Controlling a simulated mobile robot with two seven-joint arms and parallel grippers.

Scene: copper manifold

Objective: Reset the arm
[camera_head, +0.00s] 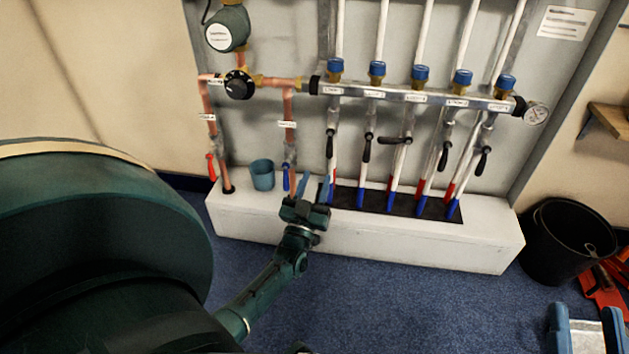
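My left arm reaches up from the bottom middle. My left gripper (316,182) has two blue fingers pointing up, apart, with nothing visible between them. It appears in front of the white plinth of the copper manifold, to the right of a small blue lever (286,178) on a copper pipe. I cannot tell whether it touches anything. The silver manifold bar (415,96) runs across the panel with several blue-capped valves, and black lever handles (367,147) hang on the pipes below. A red lever (211,167) is at the left. My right gripper does not clearly show.
A blue-grey cup (262,175) stands on the white plinth (400,243). A black bucket (568,240) stands at the right, near red objects (604,288) and a blue-and-silver object (587,335) cut off by the frame. Blue carpet (400,305) in front is mostly clear.

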